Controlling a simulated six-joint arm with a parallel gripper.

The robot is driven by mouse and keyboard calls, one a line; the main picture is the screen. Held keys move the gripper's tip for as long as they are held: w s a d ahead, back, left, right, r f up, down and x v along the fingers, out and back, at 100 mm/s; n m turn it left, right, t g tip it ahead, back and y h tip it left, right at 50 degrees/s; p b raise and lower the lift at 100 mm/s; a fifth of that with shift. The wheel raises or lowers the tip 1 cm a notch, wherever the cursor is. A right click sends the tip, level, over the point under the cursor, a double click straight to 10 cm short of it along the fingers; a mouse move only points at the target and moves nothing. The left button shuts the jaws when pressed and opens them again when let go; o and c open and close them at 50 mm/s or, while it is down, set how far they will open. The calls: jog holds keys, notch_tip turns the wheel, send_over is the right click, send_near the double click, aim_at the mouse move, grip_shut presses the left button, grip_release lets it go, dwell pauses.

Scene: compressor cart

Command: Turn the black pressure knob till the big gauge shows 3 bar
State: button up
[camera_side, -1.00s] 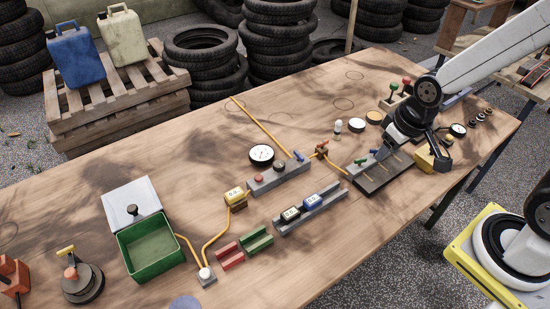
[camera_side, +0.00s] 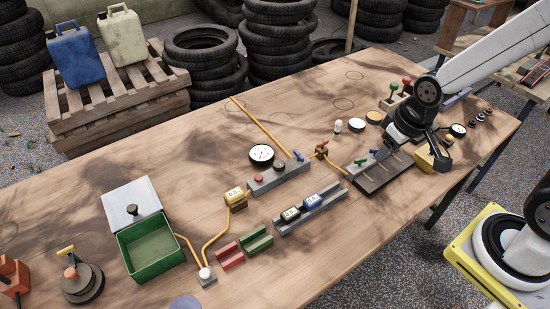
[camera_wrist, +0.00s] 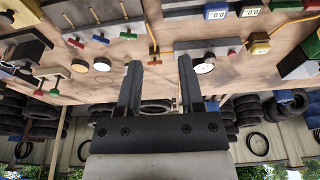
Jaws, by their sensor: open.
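The big gauge (camera_side: 262,154) has a white round face and a dark rim, and stands behind a grey block (camera_side: 265,183) in mid-table. Its needle is too small to read. The black pressure knob (camera_side: 280,165) sits on this block between a red button (camera_side: 259,180) and a blue lever (camera_side: 298,156). The big gauge also shows in the wrist view (camera_wrist: 204,66). My gripper (camera_side: 443,161) is over the right end of the table, well away from the knob. In the wrist view my gripper (camera_wrist: 160,62) is open, with nothing between its fingers.
A dark plate with levers (camera_side: 383,177) lies beside my gripper. A yellow block (camera_side: 424,162) and a small gauge (camera_side: 458,130) are close by. A rail with two displays (camera_side: 310,208) lies in front of the knob block. A yellow hose (camera_side: 258,126) runs behind it.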

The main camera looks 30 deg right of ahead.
jog(key=o, duration=0.5)
jog(key=shift+c, duration=0.2)
jog(key=shift+w, duration=0.15)
jog(key=n+y, duration=0.3)
jog(key=n, duration=0.6)
send_near(280, 164)
jog(key=shift+a+f+t, duration=0.1)
jog(key=shift+f+t, duration=0.2)
jog(key=shift+f, duration=0.4)
jog(key=shift+x, duration=3.85)
grip_shut()
